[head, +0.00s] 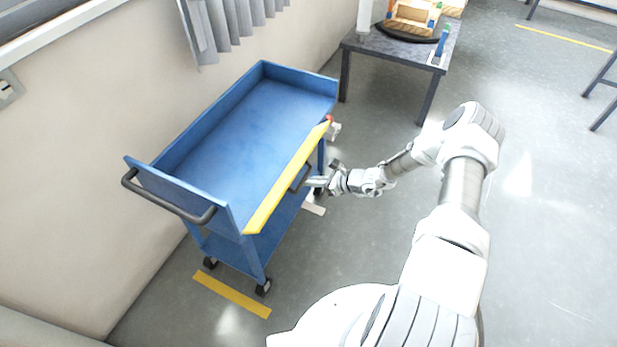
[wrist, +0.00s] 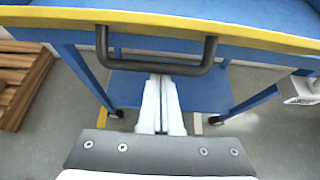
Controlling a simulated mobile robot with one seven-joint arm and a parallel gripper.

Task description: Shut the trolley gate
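The blue trolley (head: 235,125) stands by the wall. Its gate (head: 285,182), with a yellow top edge, runs along the side facing me and looks lowered below the tray's other walls. In the wrist view the yellow edge (wrist: 200,22) crosses the top, with a dark U-shaped handle (wrist: 190,68) beneath it. My gripper (head: 313,182) is at the gate's outer side, close to the handle. In the wrist view its white fingers (wrist: 160,78) are together, tips at or just under the handle's bar, with nothing visible between them. Contact with the bar cannot be told.
A dark push handle (head: 165,200) is on the trolley's near end. A grey table (head: 385,45) with toy-like items stands beyond the far end. Brown wooden slats (wrist: 22,85) lie on the left in the wrist view. The floor (head: 540,140) at right is open.

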